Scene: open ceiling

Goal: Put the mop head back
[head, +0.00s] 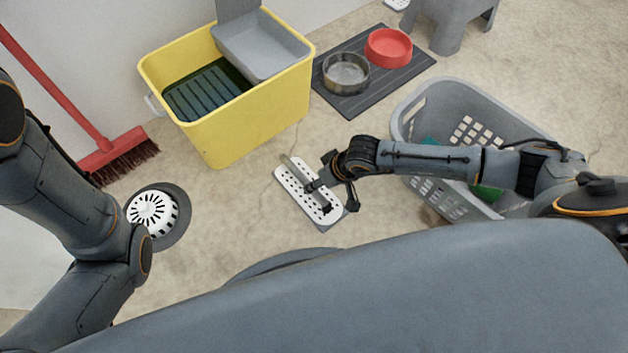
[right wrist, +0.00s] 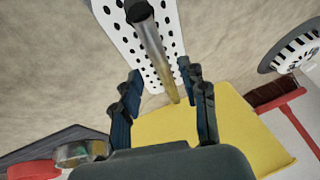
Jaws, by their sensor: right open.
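The mop head (head: 292,188) lies flat on the floor in the middle of the head view. It has a white plate with dark holes, a grey edge below it and a short metallic tube. In the right wrist view the white plate (right wrist: 118,24) and the tube (right wrist: 152,45) show beyond the fingers. My right gripper (head: 322,187) is over the mop head and hides part of it. It also shows in the right wrist view (right wrist: 163,88), open, with the tube's end seen between its fingers; contact cannot be told. My left gripper is out of view.
A yellow bucket (head: 262,118) with a grey wringer tray (head: 262,55) stands behind the mop head. A red broom (head: 110,152) and a round drain (head: 178,226) lie left. A grey basket (head: 480,92) and a mat with bowls (head: 352,103) are right.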

